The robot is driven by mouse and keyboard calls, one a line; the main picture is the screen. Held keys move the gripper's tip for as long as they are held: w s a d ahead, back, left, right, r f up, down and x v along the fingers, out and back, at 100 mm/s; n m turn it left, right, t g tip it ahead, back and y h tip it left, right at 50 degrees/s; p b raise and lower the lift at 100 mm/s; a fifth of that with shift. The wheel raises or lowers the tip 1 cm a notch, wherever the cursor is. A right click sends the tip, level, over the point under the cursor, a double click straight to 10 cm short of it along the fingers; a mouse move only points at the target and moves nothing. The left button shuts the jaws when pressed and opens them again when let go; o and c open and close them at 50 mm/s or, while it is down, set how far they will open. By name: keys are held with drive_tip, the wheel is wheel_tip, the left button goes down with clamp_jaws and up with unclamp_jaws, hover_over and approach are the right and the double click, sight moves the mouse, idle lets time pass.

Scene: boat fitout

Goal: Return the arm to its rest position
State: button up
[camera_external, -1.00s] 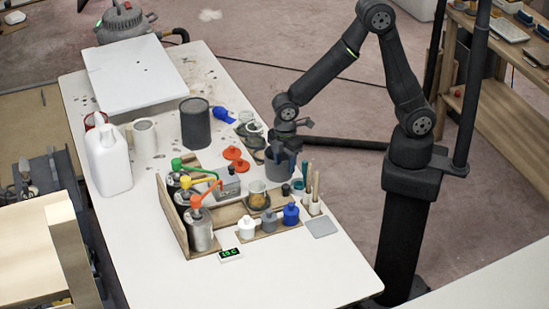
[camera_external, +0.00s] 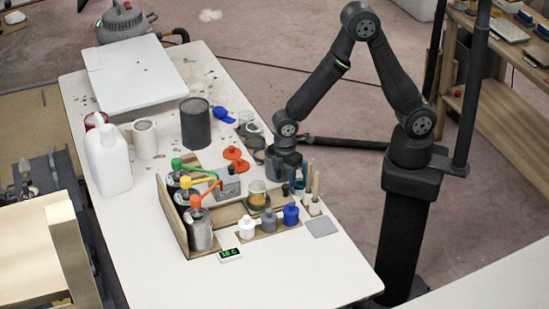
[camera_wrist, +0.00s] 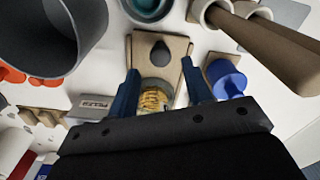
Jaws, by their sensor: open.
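My gripper (camera_external: 298,180) hangs low over the right side of the white workbench (camera_external: 270,283), pointing down among the small containers. In the wrist view my gripper (camera_wrist: 161,76) is open, with its two dark-blue fingers apart and nothing clamped between them. A glass jar with yellow content (camera_wrist: 155,97) shows between and below the fingers; I cannot tell how far below. The gripper's body partly hides a grey cup in the outside view; that grey cup (camera_wrist: 45,40) shows at the upper left of the wrist view. My arm is bent, its elbow high at the right.
A wooden rack with colour-capped cans (camera_external: 200,232) stands left of the gripper. A blue bottle (camera_external: 291,214) and upright brushes (camera_external: 314,184) are close by. Orange lids (camera_external: 236,157) lie behind. A dark pole (camera_external: 475,90) rises beside my arm. The bench front is mostly clear.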

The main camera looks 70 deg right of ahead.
sight(284, 186)
wheel_tip(284, 186, down, 5)
drive_tip(key=shift+f, duration=0.2)
drive_tip(key=shift+w+a+r, duration=0.15)
drive_tip(key=shift+w+a, duration=1.2)
drive_tip(key=shift+w, duration=0.05)
drive_tip(key=s+d, duration=0.2)
drive_tip(key=shift+s+d+r, duration=0.3)
drive_tip(key=shift+s, duration=0.05)
wheel_tip(284, 186, up, 14)
drive_tip(key=shift+f, duration=0.2)
drive_tip(key=shift+f, duration=0.15)
